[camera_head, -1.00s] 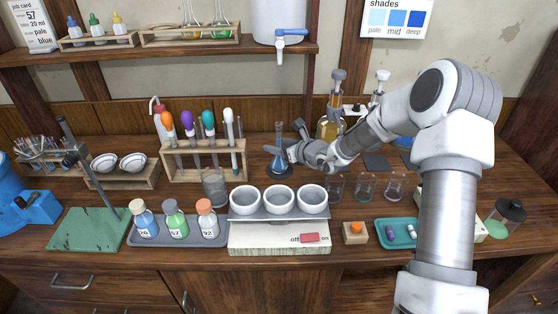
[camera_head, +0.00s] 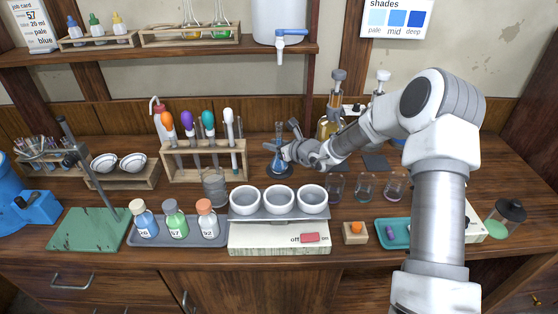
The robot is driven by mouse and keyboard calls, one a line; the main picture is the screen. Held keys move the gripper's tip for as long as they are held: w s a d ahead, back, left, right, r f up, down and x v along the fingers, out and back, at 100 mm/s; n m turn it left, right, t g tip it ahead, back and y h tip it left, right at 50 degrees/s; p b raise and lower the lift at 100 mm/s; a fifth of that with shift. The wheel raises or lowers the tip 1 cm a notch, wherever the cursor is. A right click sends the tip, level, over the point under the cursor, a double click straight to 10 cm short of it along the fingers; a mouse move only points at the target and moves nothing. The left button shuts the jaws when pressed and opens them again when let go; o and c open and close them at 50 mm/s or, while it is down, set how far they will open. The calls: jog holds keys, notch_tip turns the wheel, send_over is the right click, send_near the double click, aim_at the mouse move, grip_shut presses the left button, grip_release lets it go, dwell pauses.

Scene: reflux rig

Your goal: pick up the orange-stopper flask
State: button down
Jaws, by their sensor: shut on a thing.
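A narrow-necked glass flask (camera_head: 279,129) with blue liquid stands upright at the back middle of the bench, on or just over a dark round base (camera_head: 280,174). I see no orange stopper in its neck. My gripper (camera_head: 278,148) reaches in from the right and is shut on this flask at its neck. The fingers hide part of it. A small orange stopper (camera_head: 356,227) sits on a wooden block (camera_head: 355,239) at the front, right of the white balance, apart from the flask.
A wooden rack (camera_head: 206,175) with coloured-top tubes stands left of the flask. A glass beaker (camera_head: 214,187) and white bowls (camera_head: 278,199) on the balance (camera_head: 270,238) are in front. Glass cups (camera_head: 365,186) stand under my arm. A grey tray (camera_head: 180,241) holds several bottles.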

jog(key=shift+r, duration=0.25)
jog(key=s+d+r+p, duration=0.2)
jog(key=s+d+r, duration=0.1)
jog(key=d+r, duration=0.7)
jog(key=shift+d+r, duration=0.25)
jog(key=shift+d, duration=0.25)
dwell(1.0)
jog(key=shift+d, duration=0.15)
jog(key=shift+s, duration=0.15)
